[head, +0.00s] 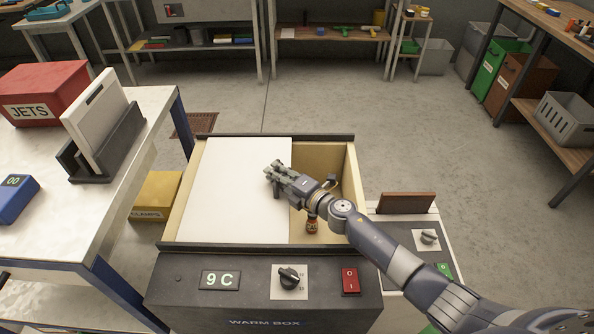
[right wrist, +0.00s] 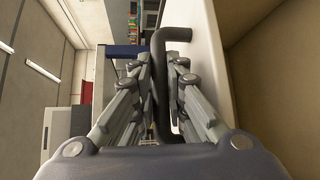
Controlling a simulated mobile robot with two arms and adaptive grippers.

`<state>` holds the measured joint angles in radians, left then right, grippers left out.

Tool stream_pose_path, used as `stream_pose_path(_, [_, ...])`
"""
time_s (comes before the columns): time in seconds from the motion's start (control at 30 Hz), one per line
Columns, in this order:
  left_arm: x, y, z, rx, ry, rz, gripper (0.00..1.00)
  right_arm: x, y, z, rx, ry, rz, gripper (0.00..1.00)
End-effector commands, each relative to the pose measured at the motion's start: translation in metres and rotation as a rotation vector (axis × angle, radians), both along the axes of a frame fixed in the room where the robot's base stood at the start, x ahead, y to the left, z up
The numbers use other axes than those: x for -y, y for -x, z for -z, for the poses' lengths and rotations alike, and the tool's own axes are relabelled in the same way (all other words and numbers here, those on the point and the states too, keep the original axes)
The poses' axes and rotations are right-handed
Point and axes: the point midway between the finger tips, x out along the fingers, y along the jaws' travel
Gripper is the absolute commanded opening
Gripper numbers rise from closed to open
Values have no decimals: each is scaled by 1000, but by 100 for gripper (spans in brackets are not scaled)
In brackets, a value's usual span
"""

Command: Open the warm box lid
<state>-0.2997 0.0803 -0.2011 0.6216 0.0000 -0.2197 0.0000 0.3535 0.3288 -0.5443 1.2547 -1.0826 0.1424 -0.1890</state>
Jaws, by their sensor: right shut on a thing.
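The warm box (head: 262,262) stands in front of me, with a dark front panel reading "9 C" and "WARM BOX". Its lid (head: 235,200) is a flat white panel covering the left and middle of the top. The right part of the box is uncovered and shows a tan inside with a small brown bottle (head: 312,226). My right gripper (head: 271,174) is at the lid's right side. In the right wrist view its fingers (right wrist: 160,62) are shut on the dark bent handle (right wrist: 172,35) beside the white lid. My left gripper is not in view.
A worktable (head: 60,215) with a red JETS box (head: 45,92) and a dark rack (head: 108,150) holding a white panel is at left. A yellow bin (head: 157,194) stands below. A lower unit with a knob (head: 428,237) adjoins at right. Open floor lies beyond.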

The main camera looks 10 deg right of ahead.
Motion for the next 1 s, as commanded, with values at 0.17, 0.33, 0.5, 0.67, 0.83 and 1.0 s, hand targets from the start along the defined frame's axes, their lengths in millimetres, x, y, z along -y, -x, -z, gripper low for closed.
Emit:
stream_pose_path(0.17, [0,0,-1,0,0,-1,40,-12,-3,0,1,0,-2,0])
stream_pose_path(0.33, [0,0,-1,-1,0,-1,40,-13,-3,0,0,0,-2,0])
stream_pose_path(0.5, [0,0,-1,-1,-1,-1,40,-13,-3,0,0,0,-2,0])
stream_pose_path(0.67, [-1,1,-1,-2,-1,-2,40,-12,-3,0,0,0,-1,21])
stream_pose_path(0.83, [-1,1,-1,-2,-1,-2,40,-12,-3,0,0,0,-1,21])
stream_pose_path(1.0, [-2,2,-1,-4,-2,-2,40,-8,1,0,2,3,1,21])
